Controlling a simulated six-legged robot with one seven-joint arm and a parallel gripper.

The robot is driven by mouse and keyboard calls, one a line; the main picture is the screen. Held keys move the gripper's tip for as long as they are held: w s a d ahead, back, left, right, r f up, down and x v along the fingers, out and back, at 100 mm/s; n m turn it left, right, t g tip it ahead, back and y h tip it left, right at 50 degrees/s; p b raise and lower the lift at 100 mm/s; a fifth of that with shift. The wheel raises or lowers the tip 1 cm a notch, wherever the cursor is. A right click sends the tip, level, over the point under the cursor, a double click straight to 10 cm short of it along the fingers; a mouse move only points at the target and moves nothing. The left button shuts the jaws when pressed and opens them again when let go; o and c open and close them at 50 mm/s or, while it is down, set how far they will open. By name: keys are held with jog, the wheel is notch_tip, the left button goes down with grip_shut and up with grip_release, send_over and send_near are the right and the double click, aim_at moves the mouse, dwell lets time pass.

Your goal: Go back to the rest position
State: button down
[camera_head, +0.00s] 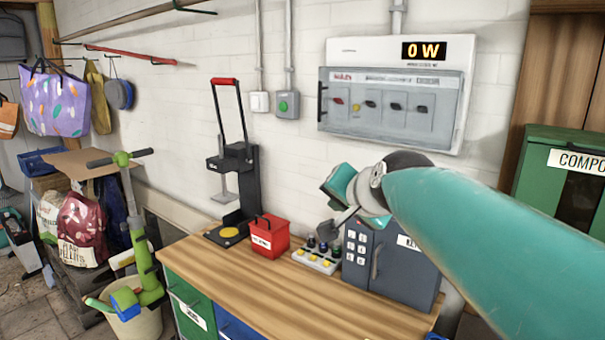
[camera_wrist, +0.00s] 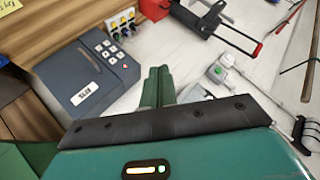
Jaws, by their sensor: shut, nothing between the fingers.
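My teal arm reaches in from the right in the head view, and my gripper (camera_head: 341,220) hangs over the back of the workbench, in front of the wall. In the wrist view my gripper (camera_wrist: 158,72) shows its two green fingers side by side, shut, with nothing seen between them. In the head view its fingertips are small and partly overlap the dark grey keypad box (camera_head: 405,265) behind them. The keypad box also shows in the wrist view (camera_wrist: 108,85), left of the fingers and apart from them.
The wooden workbench (camera_head: 290,308) holds a press (camera_head: 240,175), a red box (camera_head: 269,238) and a button panel (camera_head: 316,260). A breaker panel (camera_head: 390,105) reading 0 W and a green-button switch (camera_head: 284,105) are on the wall. A green cabinet (camera_head: 545,170) stands right.

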jog(key=s+d+f+n+g+h, duration=0.1)
jog(key=s+d+f+n+g, duration=0.1)
jog(key=s+f, duration=0.8)
jog(key=s+d+f+n+g+h, duration=0.2)
jog(key=s+d+f, duration=0.5)
jog(key=s, duration=0.6)
notch_tip(320, 180, down, 3)
jog(key=shift+s+r+n+g+h, duration=0.15)
jog(key=shift+n+g+h, duration=0.15)
jog(key=shift+n+g, duration=0.55)
